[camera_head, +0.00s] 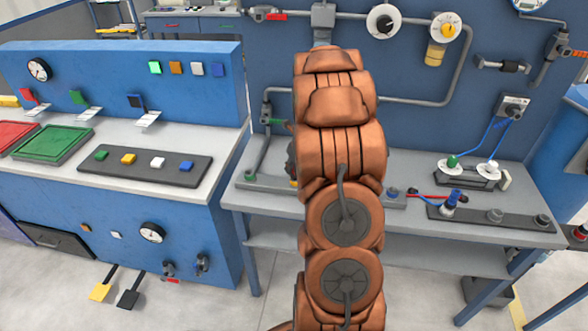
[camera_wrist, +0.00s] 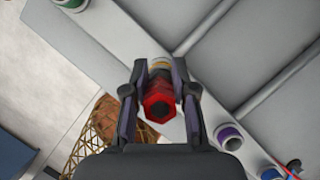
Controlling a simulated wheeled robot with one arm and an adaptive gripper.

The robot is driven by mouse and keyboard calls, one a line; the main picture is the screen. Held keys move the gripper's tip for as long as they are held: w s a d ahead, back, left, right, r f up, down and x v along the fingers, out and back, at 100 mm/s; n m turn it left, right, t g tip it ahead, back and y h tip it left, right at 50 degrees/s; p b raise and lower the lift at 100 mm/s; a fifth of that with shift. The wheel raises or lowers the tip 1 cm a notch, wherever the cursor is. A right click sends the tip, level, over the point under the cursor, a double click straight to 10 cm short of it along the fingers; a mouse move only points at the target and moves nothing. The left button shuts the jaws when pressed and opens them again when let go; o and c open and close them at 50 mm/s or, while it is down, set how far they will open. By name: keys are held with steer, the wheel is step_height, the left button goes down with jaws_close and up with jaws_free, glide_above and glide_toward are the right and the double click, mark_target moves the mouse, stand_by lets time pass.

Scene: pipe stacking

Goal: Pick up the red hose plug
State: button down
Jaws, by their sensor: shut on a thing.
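The red hose plug (camera_wrist: 160,101) is in the middle of the wrist view, with its red hexagonal end facing the camera. My gripper (camera_wrist: 159,72) has one dark finger on each side of it and is shut on it. A dark and tan section shows at the plug's far end, and I cannot tell whether it is still joined to a fitting there. In the head view my copper-coloured arm hides the gripper and the plug.
A purple-ringed fitting (camera_wrist: 229,135) and a green-ringed fitting (camera_wrist: 73,4) sit on the grey strip in the wrist view. Pipes and gauges (camera_head: 445,28) line the blue back panel.

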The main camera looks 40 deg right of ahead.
step_height(320, 180, up, 2)
steer(key=shift+r+b, duration=0.25)
steer(key=shift+b, duration=0.25)
steer(key=s+a+b, duration=0.2)
steer(key=s+a, duration=0.1)
steer(key=s, duration=0.4)
steer(key=s+a+r+b, duration=0.1)
steer(key=s+a+b, duration=0.1)
steer(key=s, duration=0.5)
steer(key=shift+s+a+r, duration=0.3)
steer(key=shift+a, duration=0.5)
steer(key=shift+r, duration=0.15)
step_height(320, 180, up, 8)
steer(key=p, duration=0.7)
